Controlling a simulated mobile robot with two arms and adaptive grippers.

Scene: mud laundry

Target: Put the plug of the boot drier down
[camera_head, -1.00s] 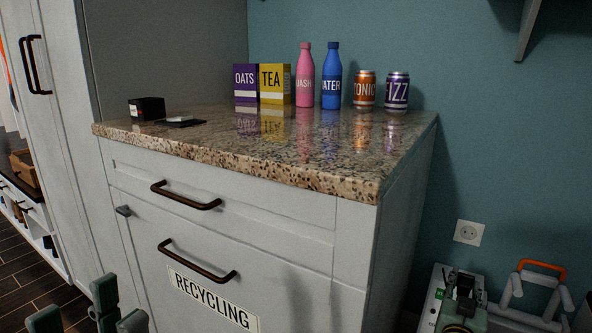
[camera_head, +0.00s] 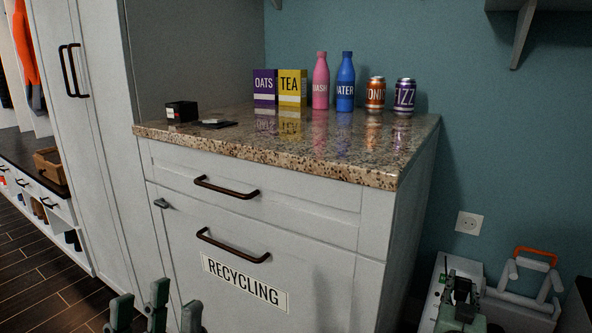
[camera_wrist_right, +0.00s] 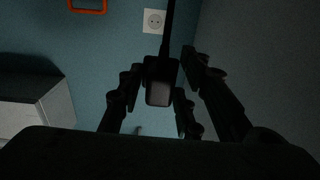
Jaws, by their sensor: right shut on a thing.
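The plug (camera_wrist_right: 159,93), a dark block with a lighter grey end, sits between the fingers of my right gripper (camera_wrist_right: 153,98) in the right wrist view. A black cord (camera_wrist_right: 168,35) runs up from it. My right gripper also shows at the lower right of the head view (camera_head: 459,300), where the plug cannot be made out. The boot drier (camera_head: 528,285), pale with tubes and an orange handle, appears to stand beside and behind it, partly cut off. My left gripper (camera_head: 155,312) is at the bottom left, its fingers apart and empty.
A wall socket (camera_head: 469,223) is empty, above and beyond my right gripper. The granite counter (camera_head: 300,150) carries boxes, bottles and cans along the back, and small black items at left. The recycling cabinet (camera_head: 330,290) stands between my grippers.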

